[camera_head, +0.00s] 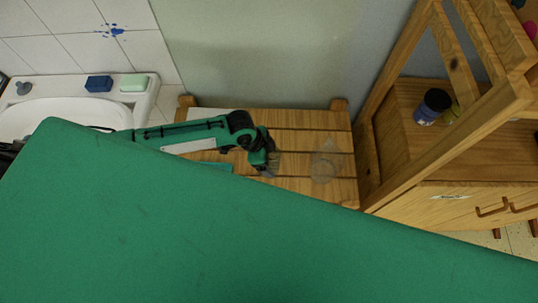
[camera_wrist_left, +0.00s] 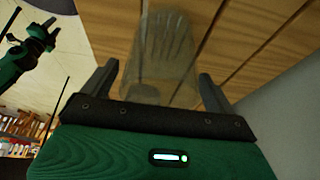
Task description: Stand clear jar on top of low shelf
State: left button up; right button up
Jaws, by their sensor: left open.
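The clear jar (camera_head: 326,165) is see-through and stands on the slats of the low wooden shelf (camera_head: 300,118), toward its right end. My left gripper (camera_head: 272,166) is over the slats, to the left of the jar and apart from it. In the left wrist view the jar (camera_wrist_left: 165,45) shows between the lines of the two open fingers (camera_wrist_left: 160,85), with slats behind it. Nothing is held in the left gripper. In the left wrist view, my other arm's gripper (camera_wrist_left: 48,28) shows at the upper left, too small to read.
A large green surface (camera_head: 250,240) fills the foreground and hides the shelf's near edge. A wooden cabinet (camera_head: 440,205) with a dark blue jar (camera_head: 432,106) stands at the right. A wall is behind the shelf. A sink (camera_head: 60,108) is at the left.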

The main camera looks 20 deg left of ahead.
pick_arm(q)
jog(key=shift+r, duration=0.25)
jog(key=v, duration=1.1)
jog(key=shift+a+r+b, duration=0.25)
jog(key=shift+r+b, duration=0.1)
jog(key=shift+b, duration=0.05)
jog(key=shift+s, duration=0.1)
